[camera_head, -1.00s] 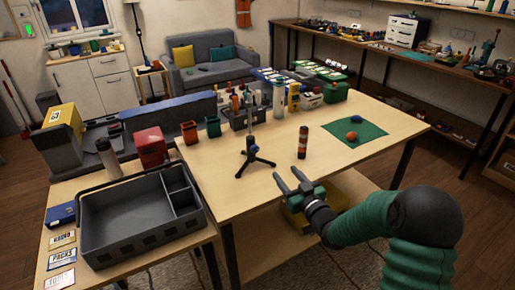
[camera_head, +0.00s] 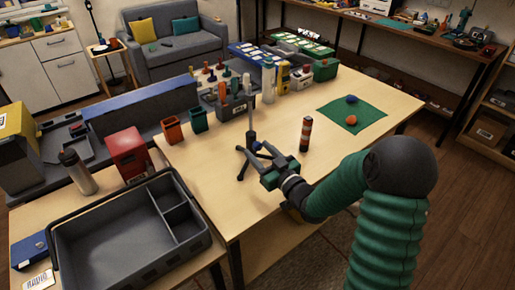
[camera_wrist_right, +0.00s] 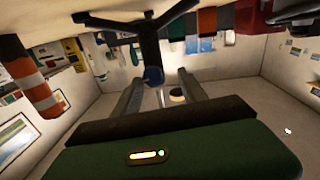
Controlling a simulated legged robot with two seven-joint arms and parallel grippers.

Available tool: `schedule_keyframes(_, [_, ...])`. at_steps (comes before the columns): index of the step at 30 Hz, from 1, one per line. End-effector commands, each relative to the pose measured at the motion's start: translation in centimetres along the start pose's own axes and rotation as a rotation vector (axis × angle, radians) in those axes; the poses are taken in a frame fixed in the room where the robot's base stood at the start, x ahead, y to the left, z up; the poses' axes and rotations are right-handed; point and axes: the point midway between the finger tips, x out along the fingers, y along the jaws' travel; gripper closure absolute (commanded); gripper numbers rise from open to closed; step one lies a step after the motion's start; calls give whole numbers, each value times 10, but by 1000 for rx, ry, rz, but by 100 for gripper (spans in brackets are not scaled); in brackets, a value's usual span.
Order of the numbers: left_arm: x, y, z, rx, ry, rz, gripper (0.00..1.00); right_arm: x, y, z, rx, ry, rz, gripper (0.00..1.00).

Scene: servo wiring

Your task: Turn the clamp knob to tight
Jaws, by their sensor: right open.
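A black tripod stand (camera_head: 251,118) with an upright post and splayed legs stands on the wooden table. A small blue knob (camera_head: 256,145) sits low on it; it also shows in the right wrist view (camera_wrist_right: 153,77). My right gripper (camera_head: 254,150) is at the stand, with its fingers apart on either side of the knob's line. In the right wrist view the knob appears near the gap between the fingertips (camera_wrist_right: 160,76); I cannot tell whether they touch it. My gripper partly hides the stand's legs in the head view. My left gripper is not in view.
A striped orange cylinder (camera_head: 305,134) stands right of the stand. A green mat (camera_head: 368,118) with an orange ball (camera_head: 351,120) and a blue one lies farther right. A grey tray (camera_head: 75,270) is at the front left. Bins and tool racks line the back.

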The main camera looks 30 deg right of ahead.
Motion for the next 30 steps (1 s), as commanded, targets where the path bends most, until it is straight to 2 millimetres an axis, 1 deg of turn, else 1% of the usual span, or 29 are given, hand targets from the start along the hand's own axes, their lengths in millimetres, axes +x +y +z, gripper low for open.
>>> schedule_keyframes(2, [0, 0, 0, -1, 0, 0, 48, 1, 2, 1, 2, -1, 0, 51])
schedule_keyframes(5, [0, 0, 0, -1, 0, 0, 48, 2, 5, 4, 7, -2, 1, 63])
schedule_keyframes(12, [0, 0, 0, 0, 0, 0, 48, 2, 7, 5, 8, -4, 2, 94])
schedule_keyframes(13, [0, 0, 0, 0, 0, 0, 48, 2, 6, 5, 8, -4, 2, 98])
schedule_keyframes(14, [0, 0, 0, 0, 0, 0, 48, 2, 6, 4, 7, -4, 2, 100])
schedule_keyframes(18, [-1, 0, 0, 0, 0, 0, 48, 2, 5, 4, 10, -5, 2, 100])
schedule_keyframes(21, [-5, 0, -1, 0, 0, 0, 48, 2, 3, 2, 53, -6, -2, 100])
schedule_keyframes(28, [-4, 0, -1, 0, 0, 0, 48, 2, 5, 4, 64, -4, 0, 100])
schedule_keyframes(29, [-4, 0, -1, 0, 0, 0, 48, 2, 5, 4, 64, -3, 0, 69])
schedule_keyframes(30, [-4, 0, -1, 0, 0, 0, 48, 2, 5, 4, 63, -3, 0, 64])
